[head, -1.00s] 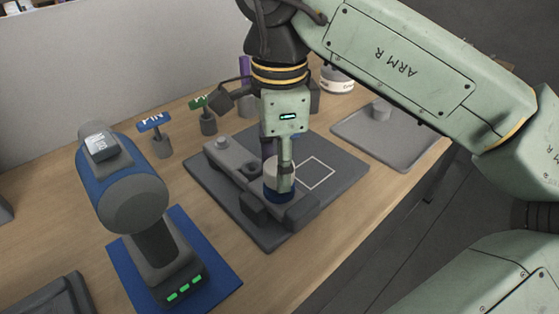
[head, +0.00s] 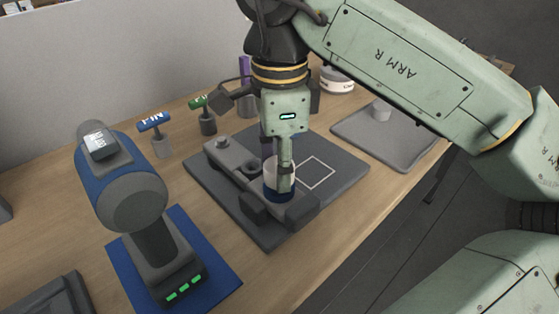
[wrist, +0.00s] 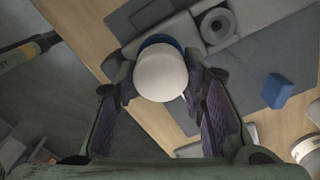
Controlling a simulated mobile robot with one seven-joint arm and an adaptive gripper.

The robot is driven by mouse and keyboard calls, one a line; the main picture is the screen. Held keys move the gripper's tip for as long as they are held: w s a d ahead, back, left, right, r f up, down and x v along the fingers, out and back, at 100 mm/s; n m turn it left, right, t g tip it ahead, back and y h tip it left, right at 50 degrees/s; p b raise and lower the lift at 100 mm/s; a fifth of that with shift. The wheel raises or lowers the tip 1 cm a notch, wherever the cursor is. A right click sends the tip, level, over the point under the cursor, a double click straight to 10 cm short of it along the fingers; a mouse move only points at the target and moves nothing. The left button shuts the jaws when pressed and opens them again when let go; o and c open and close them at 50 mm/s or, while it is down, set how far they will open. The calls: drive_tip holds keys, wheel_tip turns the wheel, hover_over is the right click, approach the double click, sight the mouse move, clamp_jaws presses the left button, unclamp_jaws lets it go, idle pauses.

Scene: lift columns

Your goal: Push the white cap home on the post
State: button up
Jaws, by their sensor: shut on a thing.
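The white cap (wrist: 160,73) is round and sits between the fingers of my gripper (wrist: 161,84) in the wrist view. In the head view the cap (head: 271,172) is partly hidden behind a finger of my gripper (head: 284,180). A dark blue round piece (head: 271,192) lies directly under the cap, and its blue edge (wrist: 160,39) shows past the cap in the wrist view. The cap looks upright. The post is hidden, and I cannot tell how far down the cap sits on it.
The dark fixture plate (head: 345,177) carries grey blocks around the cap and a white square outline. A cordless tool (head: 130,200) stands on a blue mat at left. Tagged pins stand behind. A grey tray (head: 400,150) lies at right, by the table edge.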

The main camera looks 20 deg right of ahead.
drive_tip(key=shift+f, duration=0.15)
drive_tip(key=o, duration=1.2)
drive_tip(key=o, duration=0.5)
drive_tip(key=shift+c, duration=0.2)
drive_tip(key=shift+r, duration=0.2)
drive_tip(key=shift+r+p, duration=0.65)
drive_tip(key=shift+r, duration=0.1)
drive_tip(key=shift+r, duration=0.2)
